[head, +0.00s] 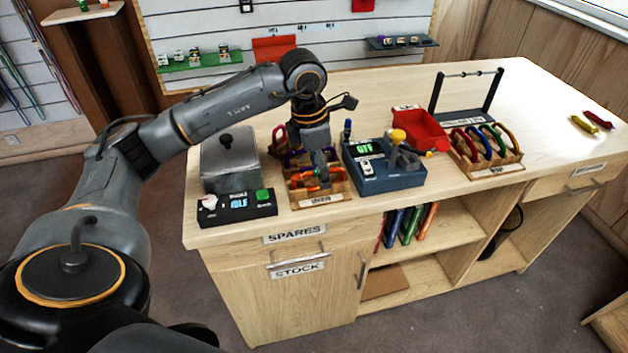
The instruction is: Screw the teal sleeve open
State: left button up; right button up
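My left gripper (318,163) reaches down from above to a small wooden rack (321,203) on the counter. Orange carabiners (303,184) stand in this rack, with purple ones (290,158) behind them. A small teal patch shows between and beside my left fingertips, at the top of the orange carabiners; it may be the teal sleeve, but it is too small to tell. The fingers hide most of that spot, and I cannot tell whether they are closed on it. My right gripper is not in view.
A grey metal box (230,160) and a black display unit (238,207) stand left of the rack. A blue-grey device (385,178) stands close on its right. Further right are a red bin (422,130) and another carabiner rack (486,160). The far right counter is mostly clear.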

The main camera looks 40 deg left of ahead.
pick_arm(q)
jog(key=shift+f+b, duration=1.05)
jog(key=shift+f, duration=0.35)
jog(key=shift+w+a, duration=0.45)
jog(key=shift+a, duration=0.1)
jog(key=shift+r, duration=0.15)
jog(key=shift+r+p, duration=0.9)
jog(key=shift+r, duration=0.45)
jog(key=shift+s+d, duration=0.5)
jog(key=shift+d, duration=0.05)
jog(key=shift+f, duration=0.15)
